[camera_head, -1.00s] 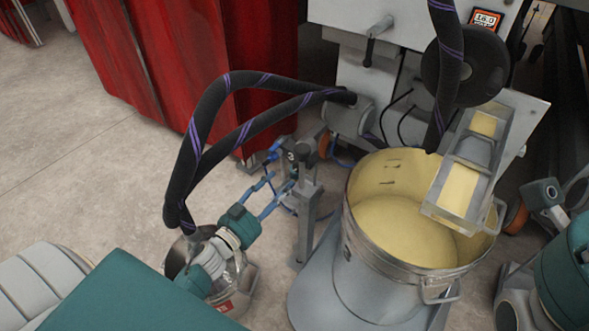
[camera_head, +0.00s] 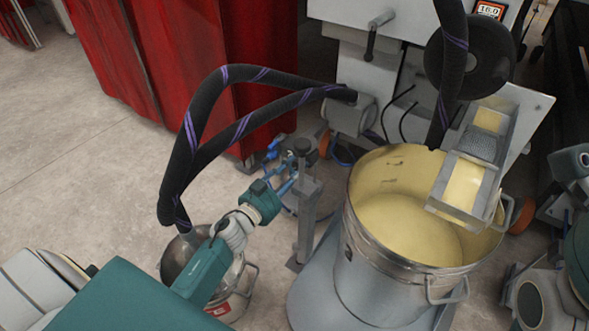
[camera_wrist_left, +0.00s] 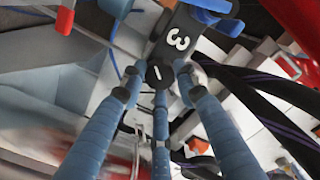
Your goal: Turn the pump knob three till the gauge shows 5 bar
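In the left wrist view a small black knob (camera_wrist_left: 158,77) with a white line sits beside a dark plate marked with a white 3 (camera_wrist_left: 178,38). The blue fingers of my left gripper (camera_wrist_left: 158,84) surround this knob, spread open. I cannot tell whether the fingertips touch it. In the head view my left gripper (camera_head: 284,172) is at the grey post (camera_head: 306,205), and the knob is hidden or too small to see there. No pressure gauge can be made out. My right gripper is not in view; only parts of my right arm show at the right edge.
A large pot (camera_head: 385,275) of yellow liquid stands right of the post, with a tray (camera_head: 440,208) above it. A smaller metal bucket (camera_head: 240,290) stands below my left arm. Black hoses (camera_head: 185,150) arch overhead. An orange-framed display (camera_head: 490,10) reads about 16.0. A red curtain (camera_head: 180,70) hangs behind.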

